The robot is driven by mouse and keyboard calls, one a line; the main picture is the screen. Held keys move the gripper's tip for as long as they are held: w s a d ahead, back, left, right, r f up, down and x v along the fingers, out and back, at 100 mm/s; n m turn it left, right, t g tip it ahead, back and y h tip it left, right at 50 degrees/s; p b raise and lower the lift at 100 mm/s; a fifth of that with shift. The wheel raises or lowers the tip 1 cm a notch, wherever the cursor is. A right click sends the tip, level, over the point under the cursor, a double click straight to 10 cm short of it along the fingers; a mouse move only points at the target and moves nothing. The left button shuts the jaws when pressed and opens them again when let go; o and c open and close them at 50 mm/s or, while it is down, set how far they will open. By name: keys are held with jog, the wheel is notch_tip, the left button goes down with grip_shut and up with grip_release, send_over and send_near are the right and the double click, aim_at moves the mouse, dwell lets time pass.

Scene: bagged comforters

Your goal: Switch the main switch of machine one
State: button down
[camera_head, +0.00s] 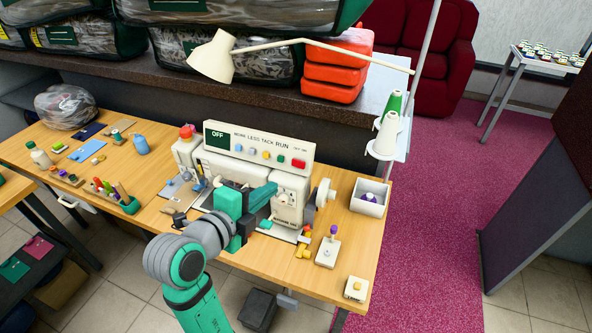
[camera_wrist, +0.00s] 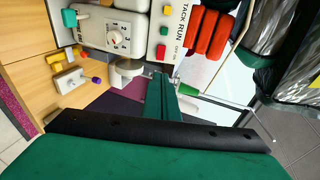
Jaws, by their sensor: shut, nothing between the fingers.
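The cream sewing machine (camera_head: 290,200) stands on the wooden table. Its top panel (camera_head: 222,128) has a green screen reading OFF, words including TACK and RUN, and a row of coloured buttons. A red switch (camera_head: 299,163) is at the panel's right end, beside OFF/ON lettering. The red switch also shows in the wrist view (camera_wrist: 161,52), where the panel stands sideways. My gripper (camera_head: 274,188) is shut and empty in front of the machine, below the panel. In the wrist view my gripper (camera_wrist: 162,78) points toward the panel's end, apparently apart from the red switch.
A desk lamp (camera_head: 222,58) reaches over the panel. Thread cones (camera_head: 386,135) and a white bin (camera_head: 369,197) stand at right. A small lever box (camera_head: 327,250) and yellow-buttoned box (camera_head: 355,289) are at the front right. Small tools crowd the left.

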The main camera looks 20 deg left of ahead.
aim_at(303, 167)
dwell(0.3)
jog(key=x, duration=1.3)
jog(key=shift+w+f, duration=0.1)
jog(key=shift+w, duration=0.15)
jog(key=shift+w+d, duration=0.1)
jog(key=shift+w, duration=0.1)
jog(key=shift+w+d+f, duration=0.1)
jog(key=shift+w+f, duration=0.05)
jog(key=shift+w, duration=0.15)
jog(key=shift+s+a, duration=0.15)
jog(key=shift+a, duration=0.65)
